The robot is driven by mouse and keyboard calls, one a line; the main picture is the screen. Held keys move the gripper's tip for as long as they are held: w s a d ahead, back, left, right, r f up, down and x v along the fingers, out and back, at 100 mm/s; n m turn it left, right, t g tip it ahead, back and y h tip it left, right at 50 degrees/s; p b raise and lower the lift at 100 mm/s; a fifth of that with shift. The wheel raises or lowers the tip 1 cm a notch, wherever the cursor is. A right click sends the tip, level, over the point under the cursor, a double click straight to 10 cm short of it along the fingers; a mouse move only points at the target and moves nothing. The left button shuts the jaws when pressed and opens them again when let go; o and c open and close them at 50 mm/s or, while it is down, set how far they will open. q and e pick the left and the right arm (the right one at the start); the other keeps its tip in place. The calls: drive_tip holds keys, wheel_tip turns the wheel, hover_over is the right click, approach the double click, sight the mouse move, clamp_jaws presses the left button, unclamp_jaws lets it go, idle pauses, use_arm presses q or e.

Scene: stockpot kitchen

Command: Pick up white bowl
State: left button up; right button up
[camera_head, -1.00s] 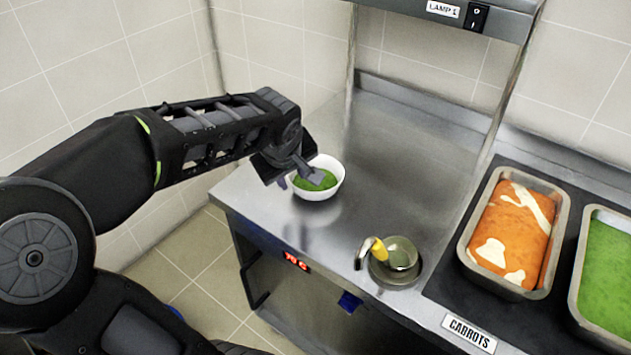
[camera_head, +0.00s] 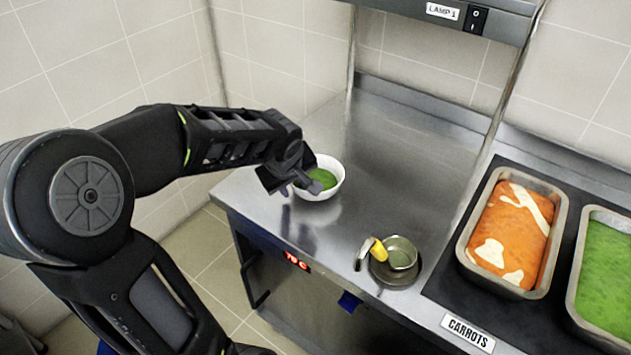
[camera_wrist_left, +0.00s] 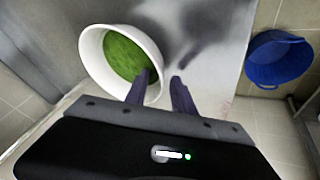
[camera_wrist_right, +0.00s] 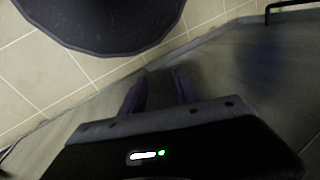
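The white bowl (camera_head: 328,192) stands upright on the steel counter near its left front edge and holds green food. My left gripper (camera_head: 304,186) is at the bowl's near left side in the head view. In the left wrist view the bowl (camera_wrist_left: 88,52) is in front of the gripper (camera_wrist_left: 161,82). The fingers are apart there, one over the inside of the bowl and one outside it, with the rim between them. Whether they touch the wall I cannot tell. My right gripper (camera_wrist_right: 160,82) is open and empty in the right wrist view.
Pans of orange food (camera_head: 510,235) and green food (camera_head: 607,262) are farther right. A blue bin (camera_wrist_left: 278,60) shows in the left wrist view. The counter behind the bowl is clear.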

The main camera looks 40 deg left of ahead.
use_arm(q)
drive_tip(key=shift+c, duration=0.2)
clamp_jaws()
idle(0.3)
idle(1.1)
